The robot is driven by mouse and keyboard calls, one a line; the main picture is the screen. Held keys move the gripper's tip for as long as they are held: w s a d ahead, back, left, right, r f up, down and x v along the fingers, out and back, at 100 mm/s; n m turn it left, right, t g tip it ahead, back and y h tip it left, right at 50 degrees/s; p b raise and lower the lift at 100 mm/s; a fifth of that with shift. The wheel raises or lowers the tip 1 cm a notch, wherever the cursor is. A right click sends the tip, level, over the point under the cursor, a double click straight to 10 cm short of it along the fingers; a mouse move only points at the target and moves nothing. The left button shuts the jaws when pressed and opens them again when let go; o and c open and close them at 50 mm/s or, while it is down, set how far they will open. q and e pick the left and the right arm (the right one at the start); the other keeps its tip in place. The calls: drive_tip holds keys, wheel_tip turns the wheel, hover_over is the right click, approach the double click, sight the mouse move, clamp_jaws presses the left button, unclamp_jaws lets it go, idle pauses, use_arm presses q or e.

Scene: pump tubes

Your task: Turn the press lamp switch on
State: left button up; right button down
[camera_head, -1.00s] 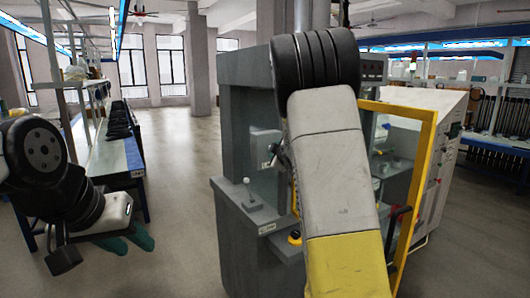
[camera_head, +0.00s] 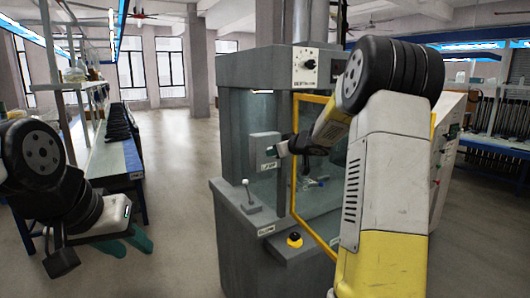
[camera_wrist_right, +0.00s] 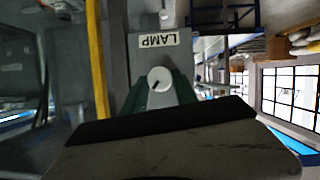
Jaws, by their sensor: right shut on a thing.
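My right gripper (camera_head: 281,148) reaches the box from the right in the head view. Its green fingers (camera_wrist_right: 160,92) are closed on either side of the knob. The slot on the knob looks slightly tilted. My left gripper (camera_head: 128,241) hangs empty at the left, its green fingers apart, far from the press.
The yellow-framed press door (camera_head: 294,190) stands open beside my right arm. A small lever (camera_head: 249,196) and a yellow-ringed button (camera_head: 295,239) are on the press front. A bright strip (camera_head: 262,91) shows under the press top.

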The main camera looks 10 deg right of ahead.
drive_tip(key=shift+d+m+y, duration=0.15)
drive_tip(key=shift+m+y, duration=0.15)
drive_tip(key=shift+m, duration=0.3)
drive_tip(key=c, duration=1)
unclamp_jaws()
drive_tip(key=shift+o, duration=0.2)
drive_tip(key=shift+r, duration=0.1)
